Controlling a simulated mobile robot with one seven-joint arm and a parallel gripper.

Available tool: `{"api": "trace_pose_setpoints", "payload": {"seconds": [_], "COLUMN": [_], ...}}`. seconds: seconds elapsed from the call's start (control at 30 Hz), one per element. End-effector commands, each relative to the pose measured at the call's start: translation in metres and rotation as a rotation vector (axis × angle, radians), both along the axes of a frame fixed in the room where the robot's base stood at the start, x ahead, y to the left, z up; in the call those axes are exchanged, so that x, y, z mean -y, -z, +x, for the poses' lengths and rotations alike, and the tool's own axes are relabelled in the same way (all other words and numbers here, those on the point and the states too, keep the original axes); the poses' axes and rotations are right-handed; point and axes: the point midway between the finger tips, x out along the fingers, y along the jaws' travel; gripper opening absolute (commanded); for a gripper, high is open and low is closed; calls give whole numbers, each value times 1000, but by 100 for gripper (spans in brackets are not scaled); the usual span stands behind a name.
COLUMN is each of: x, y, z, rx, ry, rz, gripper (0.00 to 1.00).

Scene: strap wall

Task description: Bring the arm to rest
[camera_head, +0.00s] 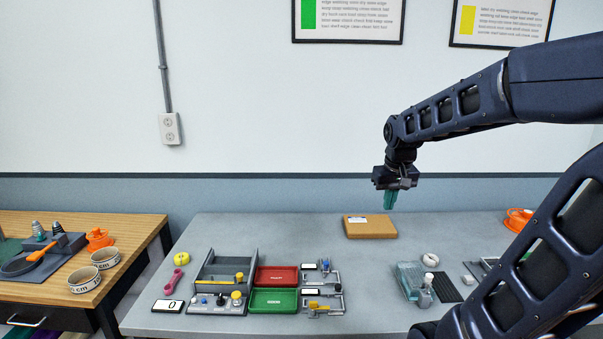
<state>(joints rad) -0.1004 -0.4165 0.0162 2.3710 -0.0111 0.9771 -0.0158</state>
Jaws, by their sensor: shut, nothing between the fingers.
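My gripper (390,201) hangs from my dark arm at the right of the head view, its green fingers pointing down. It is shut and empty. It is in the air above the grey table (230,228), in front of the pale wall, and touches nothing that I can see. A flat brown box (370,228) lies on the table below it and slightly left.
A red tray (277,276), a green tray (273,301) and a grey bin (224,266) stand front left. A clear device (411,278) and an orange roll (519,219) are at right. A wooden bench (127,230) stands at left. The table's back left is clear.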

Motion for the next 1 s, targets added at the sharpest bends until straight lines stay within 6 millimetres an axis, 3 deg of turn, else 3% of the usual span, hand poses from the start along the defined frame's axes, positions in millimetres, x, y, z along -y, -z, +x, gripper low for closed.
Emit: {"api": "trace_pose_setpoints", "payload": {"seconds": [0.3,0.5,0.7,1.0], "x": [26,35,38,38], "y": [-11,-10,-8,-8], "z": [-63,-91,-102,-103], "rx": [115,168,188,189], "ry": [80,116,132,132], "rz": [20,28,31,31], "gripper": [0,0,0,0]}}
